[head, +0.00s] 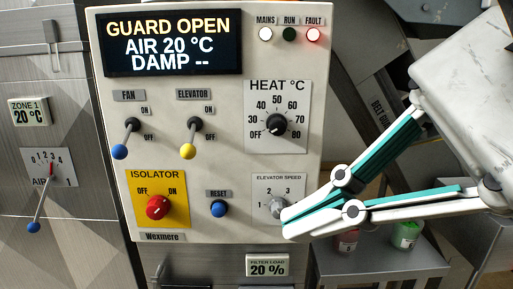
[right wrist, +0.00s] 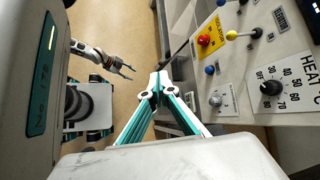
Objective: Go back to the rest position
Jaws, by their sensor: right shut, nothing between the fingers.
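My right gripper (head: 285,222) comes in from the right in the head view. Its fingers are shut with nothing between them, and the tips are in front of the lower right of the control panel (head: 225,120), by the elevator speed knob (head: 277,207). I cannot tell whether they touch it. In the right wrist view the shut tips (right wrist: 160,80) appear left of the speed knob (right wrist: 215,100). My left gripper (right wrist: 127,71) shows small in the right wrist view, its fingers apart and empty, away from the panel. It is outside the head view.
The display (head: 173,43) reads GUARD OPEN. The fan lever (head: 120,151) and elevator lever (head: 188,151) point down. The isolator knob (head: 157,207) and reset button (head: 219,208) are left of the gripper. Green (head: 405,235) and red (head: 346,242) containers stand below my right gripper.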

